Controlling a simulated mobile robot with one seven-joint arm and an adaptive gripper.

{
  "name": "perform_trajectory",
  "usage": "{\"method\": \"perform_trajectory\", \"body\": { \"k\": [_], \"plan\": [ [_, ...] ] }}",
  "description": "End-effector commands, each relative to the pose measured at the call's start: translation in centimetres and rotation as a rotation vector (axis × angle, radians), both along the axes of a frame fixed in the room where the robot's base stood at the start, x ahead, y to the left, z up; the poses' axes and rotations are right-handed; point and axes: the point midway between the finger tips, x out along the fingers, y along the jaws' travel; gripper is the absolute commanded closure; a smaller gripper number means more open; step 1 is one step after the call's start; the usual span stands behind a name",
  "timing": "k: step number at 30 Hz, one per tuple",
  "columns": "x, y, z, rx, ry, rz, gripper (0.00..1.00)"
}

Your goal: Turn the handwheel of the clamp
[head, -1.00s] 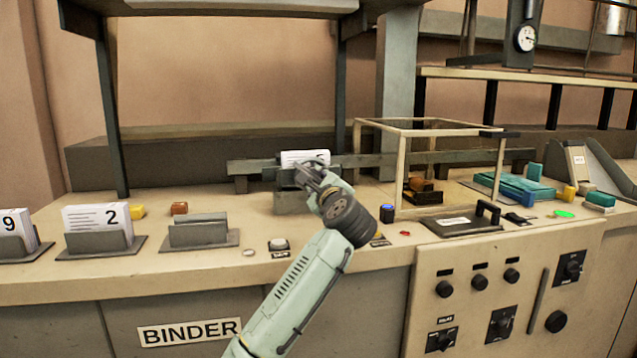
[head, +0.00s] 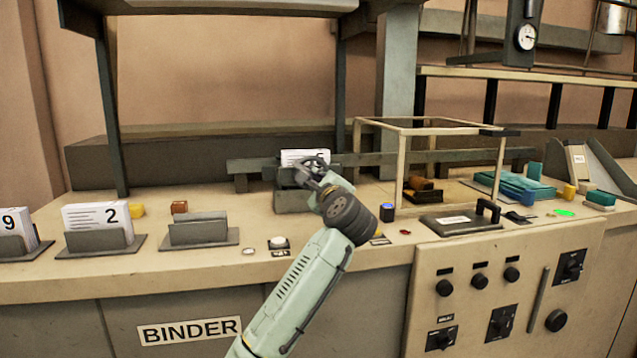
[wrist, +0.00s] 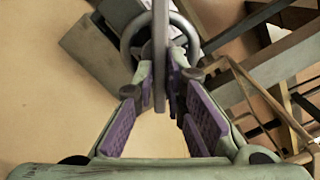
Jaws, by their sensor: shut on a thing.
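The clamp (head: 293,201) is a grey block on the bench, with a white sheaf of pages (head: 300,157) standing in it. Its grey handwheel (head: 318,160) faces me and is partly covered by my gripper (head: 308,174). In the wrist view the handwheel (wrist: 126,38) is a ring at the top, with a grey upright bar (wrist: 160,60) in front of its middle. The exact contact is partly hidden.
A beige open frame (head: 403,165) stands right of the clamp. Page holders (head: 198,232) stand to the left. A grey rail (head: 380,160) runs behind.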

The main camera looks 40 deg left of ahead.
Motion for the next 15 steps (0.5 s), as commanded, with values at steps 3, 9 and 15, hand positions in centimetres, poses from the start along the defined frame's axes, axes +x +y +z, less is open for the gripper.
{"method": "perform_trajectory", "body": {
  "k": [3, 9, 15],
  "plan": [
    [0.08, -0.06, -0.18, -0.041, -0.045, -0.001, 1.0],
    [0.15, -0.13, -0.2, -0.143, -0.164, -0.002, 1.0],
    [0.22, -0.16, -0.09, -0.268, -0.308, -0.002, 1.0]
  ]
}}
